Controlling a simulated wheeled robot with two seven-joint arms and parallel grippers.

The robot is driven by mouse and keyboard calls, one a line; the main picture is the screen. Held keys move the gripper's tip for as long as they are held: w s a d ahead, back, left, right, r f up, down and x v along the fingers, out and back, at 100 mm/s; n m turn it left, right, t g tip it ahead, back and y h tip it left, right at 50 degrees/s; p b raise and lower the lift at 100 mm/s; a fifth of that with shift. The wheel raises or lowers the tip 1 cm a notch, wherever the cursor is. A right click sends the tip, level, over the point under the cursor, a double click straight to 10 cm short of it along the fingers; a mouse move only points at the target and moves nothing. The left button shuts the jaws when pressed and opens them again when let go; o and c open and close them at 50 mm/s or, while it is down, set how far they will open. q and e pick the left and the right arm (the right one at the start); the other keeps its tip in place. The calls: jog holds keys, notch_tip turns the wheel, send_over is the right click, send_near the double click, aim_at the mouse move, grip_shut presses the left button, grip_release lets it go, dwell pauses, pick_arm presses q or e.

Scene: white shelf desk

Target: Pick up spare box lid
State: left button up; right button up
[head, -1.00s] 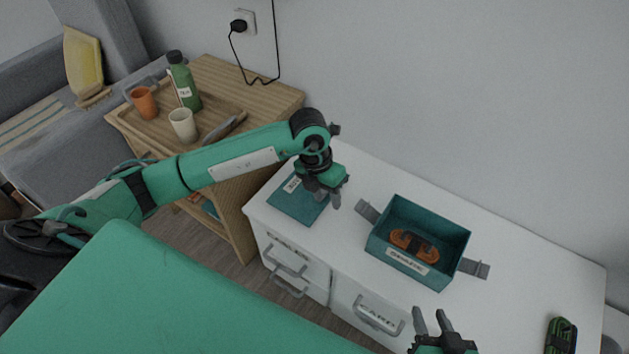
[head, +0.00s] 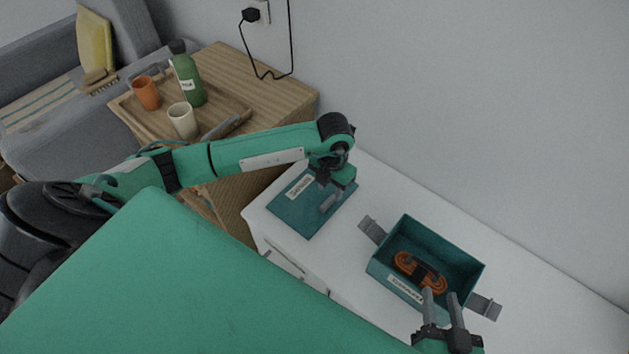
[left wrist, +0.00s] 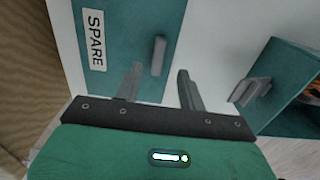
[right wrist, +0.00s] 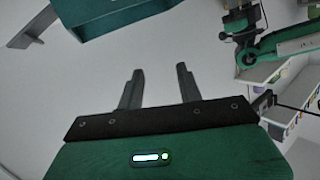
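The spare box lid (head: 293,215) is a flat teal panel with a white label, lying on the white desk's left end. In the left wrist view the lid (left wrist: 120,38) shows its SPARE label and an upright grey handle (left wrist: 158,55). My left gripper (head: 328,200) is over the lid's right part. In the left wrist view it (left wrist: 159,80) is open, with the handle showing between and beyond the fingertips, not gripped. My right gripper (head: 440,294) is open and empty, in front of the teal box; the right wrist view also shows it open (right wrist: 158,72).
The open teal box (head: 393,285) holds an orange-and-black coiled item (head: 418,268) and has grey side flaps. A wooden side table (head: 270,100) with a tray, a green bottle (head: 187,75) and cups stands left of the desk. The desk (head: 400,195) behind the box is clear.

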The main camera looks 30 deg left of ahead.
aim_at(328, 201)
pick_arm(q)
notch_tip(328, 201, down, 5)
jog(key=shift+s+a+f+b, duration=0.1)
jog(key=shift+s+a+b, duration=0.05)
jog(key=shift+b, duration=0.55)
jog(key=shift+f, duration=0.15)
pick_arm(e)
jog(key=w+d+r+t, duration=0.1)
jog(key=w+r+t, duration=0.2)
jog(key=r, duration=0.3)
jog(key=shift+d+r+t, duration=0.2)
jog(key=shift+d+t, duration=0.05)
jog(key=shift+t, duration=0.25)
pick_arm(q)
grip_shut()
